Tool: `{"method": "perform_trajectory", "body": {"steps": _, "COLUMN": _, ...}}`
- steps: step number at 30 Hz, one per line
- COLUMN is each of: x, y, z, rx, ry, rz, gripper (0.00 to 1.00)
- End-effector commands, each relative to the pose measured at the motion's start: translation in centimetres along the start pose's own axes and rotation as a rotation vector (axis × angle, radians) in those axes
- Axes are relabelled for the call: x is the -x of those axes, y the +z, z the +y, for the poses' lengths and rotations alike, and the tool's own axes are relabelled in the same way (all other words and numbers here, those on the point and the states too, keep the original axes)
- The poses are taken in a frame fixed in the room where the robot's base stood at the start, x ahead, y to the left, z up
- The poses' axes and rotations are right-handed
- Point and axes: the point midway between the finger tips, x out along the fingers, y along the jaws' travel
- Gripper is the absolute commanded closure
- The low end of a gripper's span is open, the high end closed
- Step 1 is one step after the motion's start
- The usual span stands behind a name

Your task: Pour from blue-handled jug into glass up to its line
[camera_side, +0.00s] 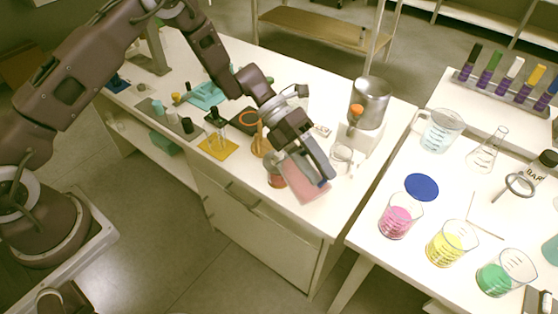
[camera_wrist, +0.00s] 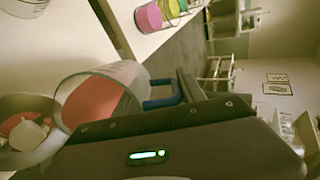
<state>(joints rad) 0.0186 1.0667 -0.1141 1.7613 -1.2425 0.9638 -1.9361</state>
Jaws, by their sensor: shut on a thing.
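My gripper (camera_side: 320,174) is shut on the blue handle (camera_wrist: 163,92) of a clear jug (camera_wrist: 100,92) holding red liquid. In the wrist view the jug appears tilted, its open end toward the lower left. A round vessel with red contents (camera_wrist: 24,128) beside the jug's mouth in the wrist view looks like this glass. Its line and any falling stream cannot be made out.
A yellow mat (camera_side: 217,146) and an orange-tinted flask (camera_side: 260,143) are to the left. A metal-topped machine (camera_side: 368,105) stands behind to the right. The right table holds pink (camera_side: 396,222), yellow (camera_side: 448,246) and green (camera_side: 496,276) beakers.

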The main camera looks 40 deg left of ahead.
Motion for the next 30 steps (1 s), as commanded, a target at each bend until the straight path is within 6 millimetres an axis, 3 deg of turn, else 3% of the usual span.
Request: {"method": "perform_trajectory", "body": {"steps": 30, "x": 0.24, "y": 0.05, "z": 0.07, "rx": 0.004, "ry": -0.036, "rz": 0.001, "gripper": 1.0}}
